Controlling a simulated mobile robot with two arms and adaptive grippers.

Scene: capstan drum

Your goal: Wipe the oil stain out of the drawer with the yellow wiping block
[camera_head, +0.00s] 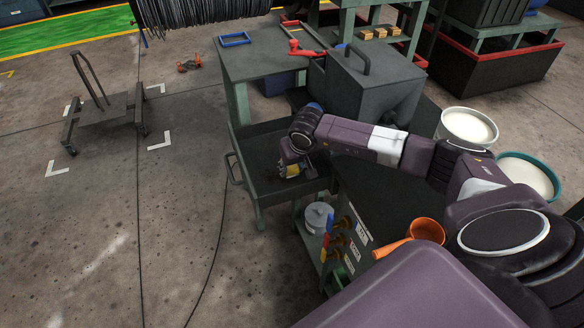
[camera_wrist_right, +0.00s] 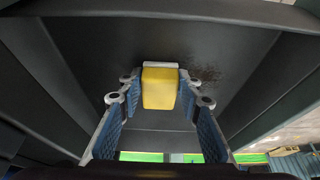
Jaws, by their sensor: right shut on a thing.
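The drawer (camera_head: 262,190) is pulled out from the green workbench, its dark tray open at the top. My right gripper (camera_head: 290,171) reaches down into the drawer. It is shut on the yellow wiping block (camera_wrist_right: 160,88), which sits between the blue finger pads; it also shows in the head view (camera_head: 291,172). The block has a pale strip at its far edge. The oil stain (camera_wrist_right: 205,76) is a brown speckled patch on the drawer floor, just right of the block in the wrist view. I cannot tell whether the block touches the floor. My left gripper is not in view.
A dark grey box (camera_head: 372,85) with a handle stands on the bench above the drawer. An orange scoop (camera_head: 425,231), white-filled tubs (camera_head: 467,126) and a grey canister (camera_head: 318,216) are nearby. A cart (camera_head: 105,115) stands left; the floor between is mostly clear, with a cable on it.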

